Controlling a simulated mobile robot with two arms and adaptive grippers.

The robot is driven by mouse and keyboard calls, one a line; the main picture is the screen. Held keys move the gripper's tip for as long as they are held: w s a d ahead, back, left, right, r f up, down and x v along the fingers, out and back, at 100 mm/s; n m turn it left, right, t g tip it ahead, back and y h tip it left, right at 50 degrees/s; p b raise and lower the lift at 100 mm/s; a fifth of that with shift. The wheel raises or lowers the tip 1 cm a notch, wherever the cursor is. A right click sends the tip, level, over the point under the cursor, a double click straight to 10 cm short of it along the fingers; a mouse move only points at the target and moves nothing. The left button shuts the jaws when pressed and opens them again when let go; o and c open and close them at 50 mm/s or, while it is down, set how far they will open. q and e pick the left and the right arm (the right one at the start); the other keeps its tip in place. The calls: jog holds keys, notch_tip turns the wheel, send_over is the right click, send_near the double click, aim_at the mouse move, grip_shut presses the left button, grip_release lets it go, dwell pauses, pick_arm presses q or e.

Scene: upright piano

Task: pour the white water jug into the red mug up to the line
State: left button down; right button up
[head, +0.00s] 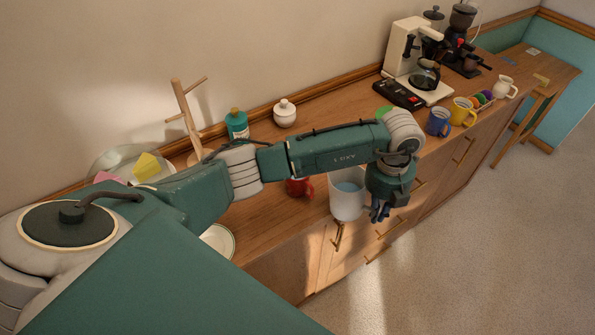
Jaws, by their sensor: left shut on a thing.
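The white water jug (345,206) is near the front edge of the wooden counter, with blue water showing through its open top. It looks about upright. My left gripper (379,213) is at the jug's right side, shut on it; the grip itself is mostly hidden. The red mug (298,188) stands on the counter to the left of the jug, behind my left forearm. The forearm covers the mug's upper part, so its inside and any line are hidden. My right gripper is out of view.
A blue mug (438,123), a yellow mug (462,112) and a coffee machine (407,55) stand further right. A teal bottle (237,124), a lidded white pot (285,113) and a wooden mug tree (184,108) stand behind my arm. A white plate (227,238) lies left.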

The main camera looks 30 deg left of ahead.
aim_at(382, 204)
pick_arm(q)
jog(key=shift+f+y, duration=0.3)
jog(key=shift+r+p, duration=1.5)
jog(key=shift+r, duration=1)
